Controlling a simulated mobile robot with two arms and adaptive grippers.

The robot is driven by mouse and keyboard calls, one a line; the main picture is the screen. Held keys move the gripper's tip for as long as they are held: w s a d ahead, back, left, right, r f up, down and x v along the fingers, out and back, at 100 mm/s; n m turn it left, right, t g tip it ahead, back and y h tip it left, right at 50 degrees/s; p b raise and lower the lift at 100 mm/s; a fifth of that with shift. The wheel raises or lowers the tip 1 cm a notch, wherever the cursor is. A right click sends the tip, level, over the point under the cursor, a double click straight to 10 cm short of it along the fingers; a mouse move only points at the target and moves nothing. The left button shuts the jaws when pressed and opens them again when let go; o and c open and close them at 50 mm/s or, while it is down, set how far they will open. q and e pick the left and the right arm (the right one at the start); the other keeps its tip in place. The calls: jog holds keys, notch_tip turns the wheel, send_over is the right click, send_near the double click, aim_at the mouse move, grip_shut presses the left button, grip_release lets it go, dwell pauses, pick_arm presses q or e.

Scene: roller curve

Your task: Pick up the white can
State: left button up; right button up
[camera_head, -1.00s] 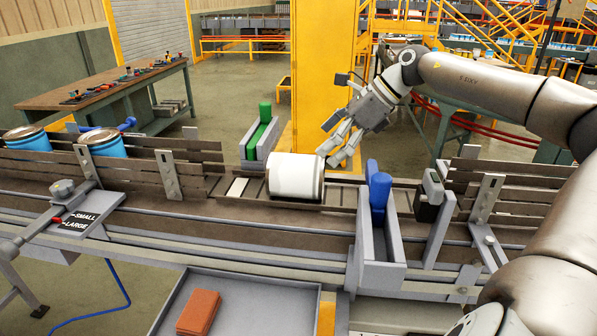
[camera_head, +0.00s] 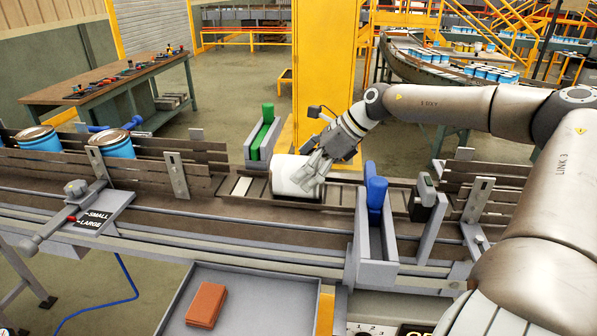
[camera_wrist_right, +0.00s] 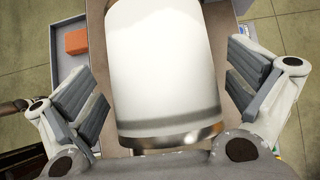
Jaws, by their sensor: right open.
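My left gripper is not in view.
Blue cans (camera_head: 112,143) stand upright on the conveyor at the left, behind slatted rails. The green block (camera_head: 260,137) and the blue block (camera_head: 376,192) sit in grey holders close to the can. A grey tray (camera_head: 262,310) with an orange brick (camera_head: 207,305) is in front.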

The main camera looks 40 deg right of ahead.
jog(key=shift+x, duration=1.1)
jog(key=c, duration=1)
